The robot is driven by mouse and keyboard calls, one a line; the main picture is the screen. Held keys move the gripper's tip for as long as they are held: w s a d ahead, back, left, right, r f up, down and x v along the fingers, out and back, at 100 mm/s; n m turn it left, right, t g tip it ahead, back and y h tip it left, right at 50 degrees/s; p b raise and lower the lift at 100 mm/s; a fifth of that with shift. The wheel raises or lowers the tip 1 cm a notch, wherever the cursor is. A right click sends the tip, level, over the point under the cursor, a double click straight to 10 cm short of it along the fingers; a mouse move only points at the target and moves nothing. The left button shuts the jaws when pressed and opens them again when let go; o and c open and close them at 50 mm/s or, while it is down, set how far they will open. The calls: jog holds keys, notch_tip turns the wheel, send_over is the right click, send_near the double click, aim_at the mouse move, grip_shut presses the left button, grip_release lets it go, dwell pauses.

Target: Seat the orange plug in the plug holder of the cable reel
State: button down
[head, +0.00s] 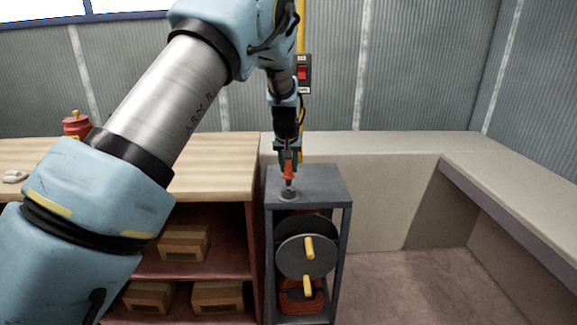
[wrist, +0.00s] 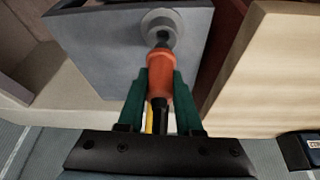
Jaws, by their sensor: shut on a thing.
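The orange plug (head: 288,171) is upright, with its grey tip pointing down. It also shows in the wrist view (wrist: 160,78). My gripper (head: 288,157) is shut on it, with green fingers (wrist: 161,90) on both sides of the orange body. The plug holder (head: 289,194) is a round grey socket on the top plate of the cable reel (head: 318,181). In the wrist view the plug's tip lies over the holder's opening (wrist: 158,22). I cannot tell whether the tip is inside or just above it. The reel's grey disc with yellow handles and orange cable is below.
A wooden workbench (head: 215,165) with boxes (head: 183,243) on its shelves stands directly left of the reel. A beige bench (head: 400,150) runs behind and to the right. Floor at right is clear.

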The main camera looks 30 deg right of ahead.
aim_at(288, 175)
jog(key=shift+f+b, duration=1.15)
jog(key=shift+f, duration=0.9)
dwell(0.6)
jog(key=c, duration=0.5)
grip_release()
jog(key=shift+r, duration=0.1)
jog(key=b+v, duration=0.2)
jog(key=v, duration=0.8)
jog(key=shift+r, duration=0.35)
jog(key=shift+a, duration=0.15)
